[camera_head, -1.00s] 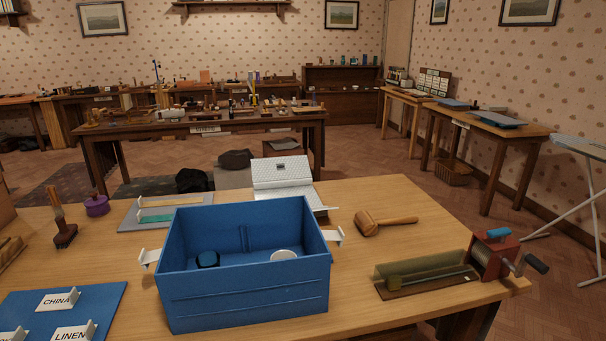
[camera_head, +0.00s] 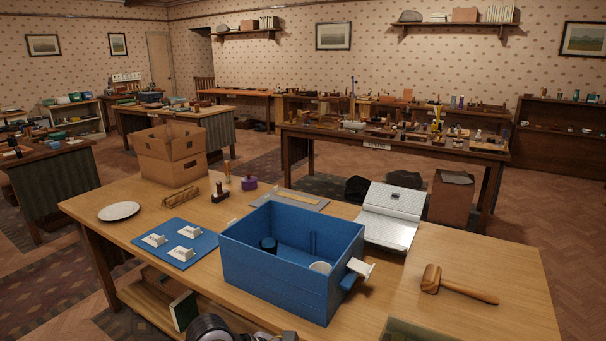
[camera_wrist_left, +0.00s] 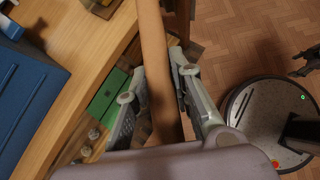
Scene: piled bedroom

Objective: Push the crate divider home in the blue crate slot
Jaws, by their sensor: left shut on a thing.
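The blue crate (camera_head: 285,285) stands open on the wooden table, and its side shows in the left wrist view (camera_wrist_left: 30,90). A dark round item (camera_head: 268,244) and a white round item (camera_head: 320,267) lie inside. A narrow upright slot guide (camera_head: 312,243) is on its back wall. My left gripper (camera_wrist_left: 160,75) is shut on a long tan piece (camera_wrist_left: 153,40), outside the table's front edge and apart from the crate. I cannot tell whether this piece is the divider. A dark pronged shape at the left wrist view's right edge may be my right gripper (camera_wrist_left: 304,62).
A green book (camera_head: 183,310) is on the lower shelf.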

